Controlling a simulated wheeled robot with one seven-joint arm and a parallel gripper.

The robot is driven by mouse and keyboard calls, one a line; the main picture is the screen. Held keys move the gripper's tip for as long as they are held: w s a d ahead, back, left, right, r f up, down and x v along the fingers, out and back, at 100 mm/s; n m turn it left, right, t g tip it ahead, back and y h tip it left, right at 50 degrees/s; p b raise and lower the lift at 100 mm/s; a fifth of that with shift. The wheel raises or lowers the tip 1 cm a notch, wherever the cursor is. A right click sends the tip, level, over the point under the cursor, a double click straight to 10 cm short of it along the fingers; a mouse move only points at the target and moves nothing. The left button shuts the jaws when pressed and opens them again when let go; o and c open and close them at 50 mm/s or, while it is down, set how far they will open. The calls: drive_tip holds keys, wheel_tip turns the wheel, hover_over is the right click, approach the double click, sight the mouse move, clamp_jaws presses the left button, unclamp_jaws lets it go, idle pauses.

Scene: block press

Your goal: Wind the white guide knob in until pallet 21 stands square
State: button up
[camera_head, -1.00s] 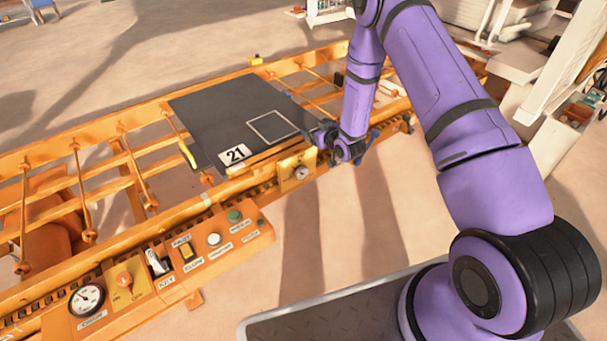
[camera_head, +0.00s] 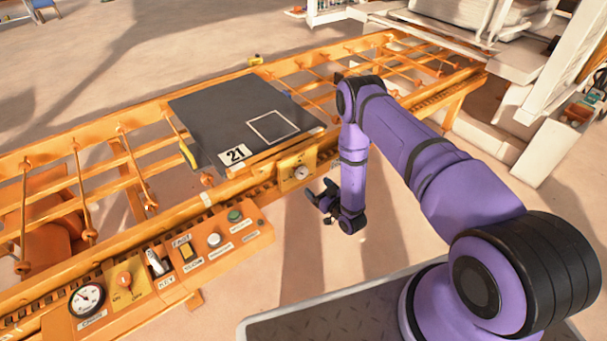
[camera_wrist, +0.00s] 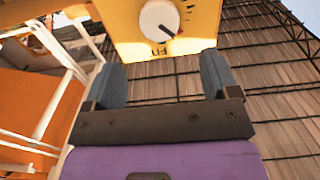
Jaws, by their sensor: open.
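The white guide knob (camera_head: 301,172) sits on a yellow plate on the conveyor's near side. In the wrist view the knob (camera_wrist: 159,19) shows at the top, with a dark pointer mark and printed ticks around it. Pallet 21 (camera_head: 215,108), a dark grey slab with a white number label and a pale square outline, lies on the conveyor. A thin orange guide bar (camera_head: 272,157) runs along its near edge. I cannot tell whether the pallet is exactly square. My gripper (camera_head: 322,194) is open and empty, just below and right of the knob, apart from it; its fingers (camera_wrist: 163,75) point towards the knob.
An orange control panel (camera_head: 205,262) with a gauge, switches and buttons projects from the conveyor's near side, left of the knob. The conveyor's open rollers (camera_head: 82,190) run to both sides of the pallet. White machinery (camera_head: 535,115) stands at the right. The floor below my gripper is clear.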

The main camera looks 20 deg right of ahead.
sight(304, 174)
drive_tip(key=x, duration=0.9)
